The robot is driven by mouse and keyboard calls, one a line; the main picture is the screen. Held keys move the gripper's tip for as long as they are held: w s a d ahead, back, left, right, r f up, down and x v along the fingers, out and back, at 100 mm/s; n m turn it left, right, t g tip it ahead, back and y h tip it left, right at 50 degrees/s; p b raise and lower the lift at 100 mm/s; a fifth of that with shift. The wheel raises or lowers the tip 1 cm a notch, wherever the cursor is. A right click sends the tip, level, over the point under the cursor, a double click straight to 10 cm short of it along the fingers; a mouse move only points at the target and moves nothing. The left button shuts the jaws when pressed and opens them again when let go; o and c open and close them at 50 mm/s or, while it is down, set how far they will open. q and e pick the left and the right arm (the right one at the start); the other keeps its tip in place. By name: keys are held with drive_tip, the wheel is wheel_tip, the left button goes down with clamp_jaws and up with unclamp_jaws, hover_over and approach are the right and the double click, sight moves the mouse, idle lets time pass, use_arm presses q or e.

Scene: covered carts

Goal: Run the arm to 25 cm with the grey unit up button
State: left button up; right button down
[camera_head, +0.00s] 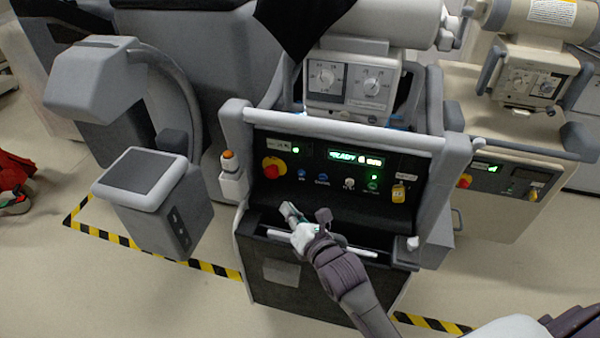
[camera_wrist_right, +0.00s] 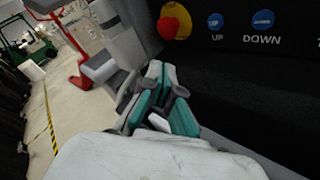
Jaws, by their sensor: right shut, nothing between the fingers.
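The grey unit's black control panel (camera_head: 335,165) faces me in the head view, with a lit green display (camera_head: 356,158). Its blue up button (camera_head: 301,173) sits just right of a red knob on a yellow disc (camera_head: 274,167); the blue down button (camera_head: 322,178) is to its right. The wrist view shows the labels UP (camera_wrist_right: 216,22) and DOWN (camera_wrist_right: 263,20) at the top. My right gripper (camera_head: 291,212) is below the panel, apart from the buttons; its closed fingers (camera_wrist_right: 163,98) hold nothing. The display digits are too small to read surely. My left gripper is not in view.
A C-shaped grey arm unit (camera_head: 100,85) with a pedestal (camera_head: 150,195) stands left of the cart. A cream unit (camera_head: 525,140) stands at the right. A push handle (camera_head: 330,135) runs above the panel. Yellow-black tape (camera_head: 205,266) marks the floor.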

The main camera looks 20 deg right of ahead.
sight(301, 173)
drive_tip(key=shift+w+d+f, duration=0.15)
drive_tip(key=shift+w, duration=0.15)
drive_tip(key=w+d+b, duration=0.2)
drive_tip(key=w, duration=0.1)
drive_tip(key=w+d+b, duration=0.1)
drive_tip(key=w, duration=0.1)
drive_tip(key=shift+w+d, duration=0.2)
drive_tip(key=shift+d, duration=0.1)
drive_tip(key=shift+w+d, duration=0.5)
drive_tip(key=shift+w, duration=0.2)
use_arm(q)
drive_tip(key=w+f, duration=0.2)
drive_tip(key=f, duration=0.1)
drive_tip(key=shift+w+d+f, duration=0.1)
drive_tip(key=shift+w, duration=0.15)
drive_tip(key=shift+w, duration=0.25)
use_arm(e)
drive_tip(key=shift+w+d, duration=0.25)
drive_tip(key=shift+w, duration=0.1)
